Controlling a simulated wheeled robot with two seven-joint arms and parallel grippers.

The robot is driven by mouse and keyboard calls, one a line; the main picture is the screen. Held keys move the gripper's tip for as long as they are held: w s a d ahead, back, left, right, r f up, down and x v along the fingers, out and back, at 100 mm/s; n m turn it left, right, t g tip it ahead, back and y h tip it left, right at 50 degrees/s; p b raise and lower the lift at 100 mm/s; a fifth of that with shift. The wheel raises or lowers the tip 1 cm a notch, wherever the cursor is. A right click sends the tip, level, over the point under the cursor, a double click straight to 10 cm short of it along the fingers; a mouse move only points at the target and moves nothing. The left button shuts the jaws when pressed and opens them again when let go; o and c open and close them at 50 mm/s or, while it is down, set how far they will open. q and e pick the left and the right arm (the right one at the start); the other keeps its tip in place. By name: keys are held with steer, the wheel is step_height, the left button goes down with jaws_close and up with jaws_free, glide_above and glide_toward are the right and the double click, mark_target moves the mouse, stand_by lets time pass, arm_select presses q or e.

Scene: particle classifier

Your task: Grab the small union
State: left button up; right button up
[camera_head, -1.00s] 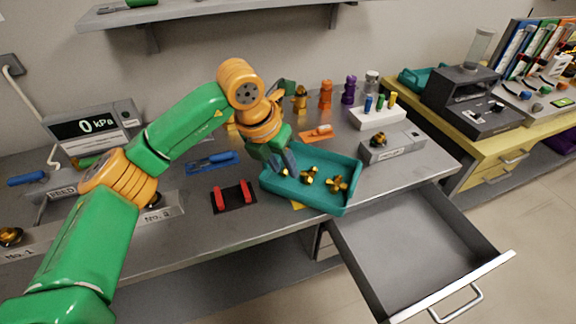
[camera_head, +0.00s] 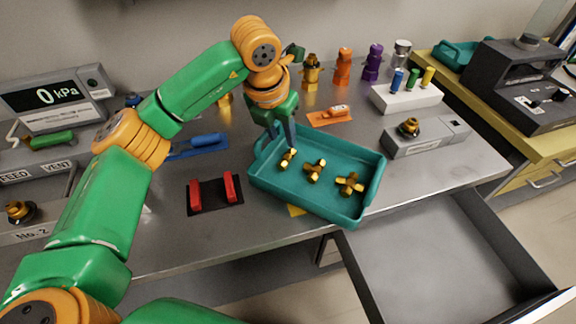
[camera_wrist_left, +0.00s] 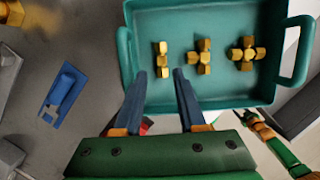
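Three brass fittings lie in a row in the teal tray (camera_head: 345,218). The leftmost and smallest, a straight one that looks like the small union (camera_head: 288,158), also shows in the left wrist view (camera_wrist_left: 162,60). My left gripper (camera_head: 287,145) reaches down over the tray's left part. In the left wrist view its two blue fingers (camera_wrist_left: 169,75) are apart and empty, with the union just past their tips. Contact cannot be told. A green and orange part (camera_wrist_left: 275,140) at that view's lower right may be my right arm; its fingers are unclear.
In the tray, a tee fitting (camera_head: 314,171) and a cross fitting (camera_head: 349,185) sit right of the union. A red-and-black stand (camera_head: 214,194) and blue tool (camera_head: 205,142) are left of the tray. An open drawer (camera_head: 450,260) is at front right.

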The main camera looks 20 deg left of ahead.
mark_target(287, 156)
arm_select(q)
steer(key=p+x, duration=0.1)
steer(key=x, duration=0.6)
steer(key=shift+s+d+f+p, duration=0.1)
steer(key=shift+s+f+p, duration=0.05)
steer(key=shift+f+p, duration=0.15)
steer(key=shift+r, duration=0.15)
jaws_close()
